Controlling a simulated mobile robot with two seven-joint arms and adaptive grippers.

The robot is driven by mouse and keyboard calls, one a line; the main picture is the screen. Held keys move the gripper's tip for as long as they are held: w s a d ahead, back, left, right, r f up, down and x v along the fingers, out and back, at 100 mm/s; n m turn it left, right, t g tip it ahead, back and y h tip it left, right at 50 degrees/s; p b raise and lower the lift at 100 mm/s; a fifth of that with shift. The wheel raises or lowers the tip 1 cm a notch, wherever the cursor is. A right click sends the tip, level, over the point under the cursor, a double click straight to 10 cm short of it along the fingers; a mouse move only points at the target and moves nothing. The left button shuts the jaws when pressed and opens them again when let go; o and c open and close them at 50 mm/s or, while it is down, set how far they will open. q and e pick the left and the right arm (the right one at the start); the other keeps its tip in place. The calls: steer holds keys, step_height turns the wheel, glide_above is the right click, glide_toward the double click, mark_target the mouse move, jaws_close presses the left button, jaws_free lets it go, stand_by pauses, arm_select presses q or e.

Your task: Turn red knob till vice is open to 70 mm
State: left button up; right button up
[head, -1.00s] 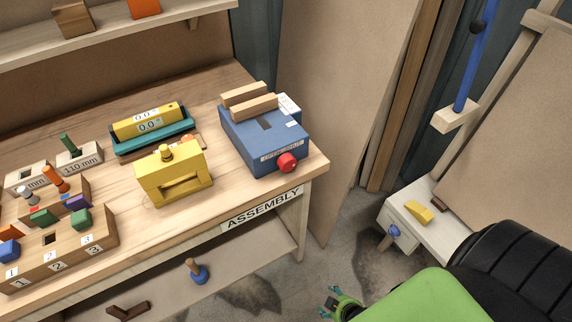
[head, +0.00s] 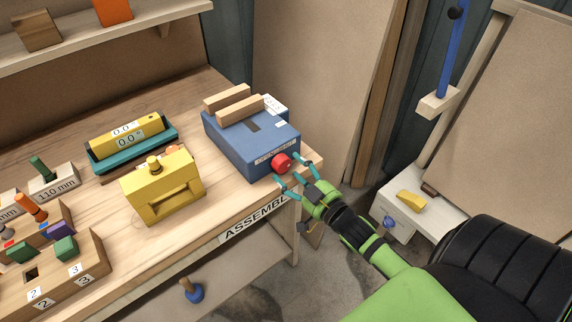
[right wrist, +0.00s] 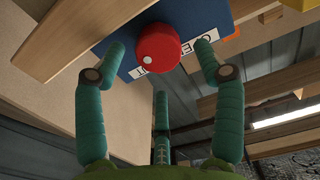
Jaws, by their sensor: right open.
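The blue vice (head: 250,138) stands at the right front corner of the bench. Its two wooden jaws (head: 233,100) lie on top, with a narrow gap between them. The red knob (head: 281,162) sticks out of its front face, and a white label is beside it. My right gripper (head: 293,174) is at the knob with teal fingers spread to either side of it. In the right wrist view the red knob (right wrist: 151,48) sits between the open fingertips (right wrist: 160,55), with gaps visible. A pale dot shows on the knob. My left gripper is not in view.
A yellow block with a handle opening (head: 165,188) stands left of the vice. A teal and yellow level device (head: 132,143) lies behind it.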

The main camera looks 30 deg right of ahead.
mark_target(281, 163)
steer(key=shift+w+a, duration=0.2)
steer(key=shift+w, duration=1.2)
steer(key=c, duration=1.1)
steer(key=shift+c, duration=0.2)
steer(key=shift+r, duration=0.15)
